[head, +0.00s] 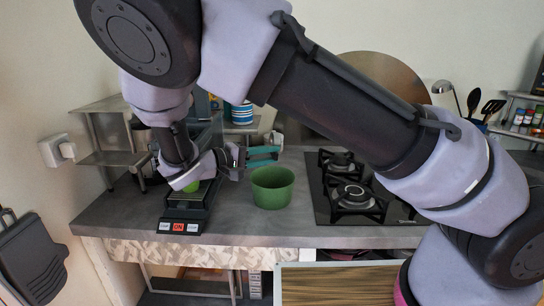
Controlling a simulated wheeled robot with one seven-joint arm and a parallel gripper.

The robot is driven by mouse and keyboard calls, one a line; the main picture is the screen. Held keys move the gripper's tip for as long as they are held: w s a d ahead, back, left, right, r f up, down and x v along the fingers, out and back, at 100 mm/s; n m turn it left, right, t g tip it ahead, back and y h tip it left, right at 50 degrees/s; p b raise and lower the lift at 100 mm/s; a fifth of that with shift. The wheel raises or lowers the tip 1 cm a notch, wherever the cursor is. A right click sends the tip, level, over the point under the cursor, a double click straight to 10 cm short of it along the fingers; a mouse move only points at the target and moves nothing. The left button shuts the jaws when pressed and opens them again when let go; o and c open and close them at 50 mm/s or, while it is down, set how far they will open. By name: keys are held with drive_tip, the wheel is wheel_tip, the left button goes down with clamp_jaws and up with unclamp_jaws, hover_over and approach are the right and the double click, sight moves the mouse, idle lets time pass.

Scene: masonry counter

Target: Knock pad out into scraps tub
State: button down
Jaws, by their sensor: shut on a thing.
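The green tub (272,189) stands upright on the counter, its open top facing up; its inside floor is hidden. My gripper (264,156) points right, with teal fingers just above and behind the tub's left rim in the picture. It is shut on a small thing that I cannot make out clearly. No pad can be told apart in this view. A black appliance (185,227) with a red middle button and two grey ones stands left of the tub, partly hidden by my arm.
The grey counter (130,214) is clear in front of the tub. A black gas hob (355,210) lies to the right. A metal shelf (105,158) and a blue-striped canister (241,114) stand behind. Utensils (484,107) are at back right.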

drive_tip(key=r+m+g+y, duration=0.1)
drive_tip(key=y, duration=0.3)
drive_tip(key=d+r+m+g+y, duration=0.1)
drive_tip(key=g+y, duration=0.1)
drive_tip(key=y, duration=0.1)
drive_tip(key=d+r+m+g+y, duration=0.1)
drive_tip(key=r+y, duration=0.1)
drive_tip(key=y, duration=0.2)
drive_tip(key=shift+w+d+g+y, duration=0.15)
drive_tip(key=shift+w+g+y, duration=0.15)
drive_tip(key=shift+d+r+m+g+y, duration=0.1)
drive_tip(key=shift+d+m+g+y, duration=0.05)
drive_tip(key=shift+y, duration=0.6)
drive_tip(key=shift+d+r+m+g+y, duration=0.1)
drive_tip(key=shift+m+g+y, duration=0.05)
drive_tip(key=shift+y, duration=0.6)
